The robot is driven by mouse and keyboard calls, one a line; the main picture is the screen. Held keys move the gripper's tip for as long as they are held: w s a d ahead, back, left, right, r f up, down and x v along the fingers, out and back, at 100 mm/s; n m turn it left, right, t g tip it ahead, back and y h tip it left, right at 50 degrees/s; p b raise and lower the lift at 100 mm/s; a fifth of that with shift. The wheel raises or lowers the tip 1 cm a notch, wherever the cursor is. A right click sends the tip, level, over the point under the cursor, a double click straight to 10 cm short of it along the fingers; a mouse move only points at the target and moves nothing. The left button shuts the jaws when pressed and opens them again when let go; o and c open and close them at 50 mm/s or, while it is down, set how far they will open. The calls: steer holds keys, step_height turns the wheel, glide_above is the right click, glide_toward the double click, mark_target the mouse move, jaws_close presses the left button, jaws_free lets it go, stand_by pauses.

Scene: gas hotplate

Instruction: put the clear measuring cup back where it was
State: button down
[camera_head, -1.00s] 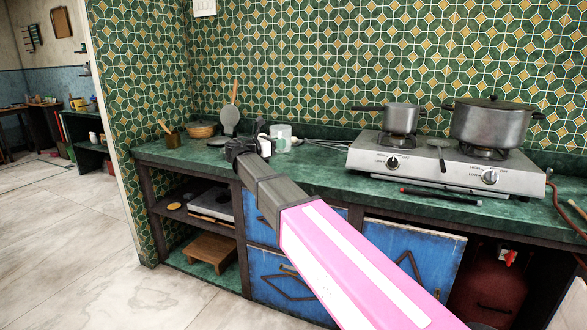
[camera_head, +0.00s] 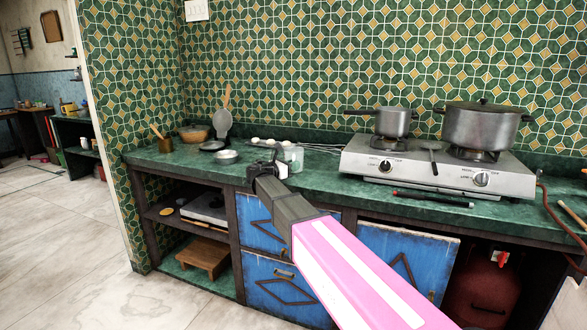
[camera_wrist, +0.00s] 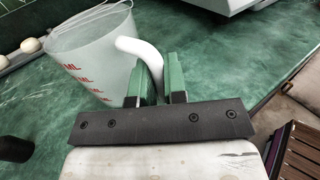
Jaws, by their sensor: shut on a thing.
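The clear measuring cup (camera_wrist: 92,58) has red markings and a white handle (camera_wrist: 140,52). In the wrist view my gripper (camera_wrist: 160,75) is shut on that handle, one green finger on each side. The cup appears upright. I cannot tell whether its base touches the green counter (camera_wrist: 215,60). In the head view the cup (camera_head: 293,155) is over the counter's front part, left of the stove, and my gripper (camera_head: 266,165) is at its left front, partly hiding it.
The gas stove (camera_head: 440,168) carries a saucepan (camera_head: 393,121) and a large lidded pot (camera_head: 482,126). A small metal bowl (camera_head: 226,157), a dark lid or pan (camera_head: 211,146) and a brown bowl (camera_head: 194,133) stand left.

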steer(key=shift+f, duration=0.3)
steer(key=shift+f, duration=0.15)
steer(key=c, duration=1.2)
jaws_free()
steer(key=shift+o, duration=0.2)
steer(key=shift+s+a, duration=0.1)
steer(key=v, duration=1.1)
steer(key=shift+s+a, duration=0.25)
steer(key=shift+a, duration=0.05)
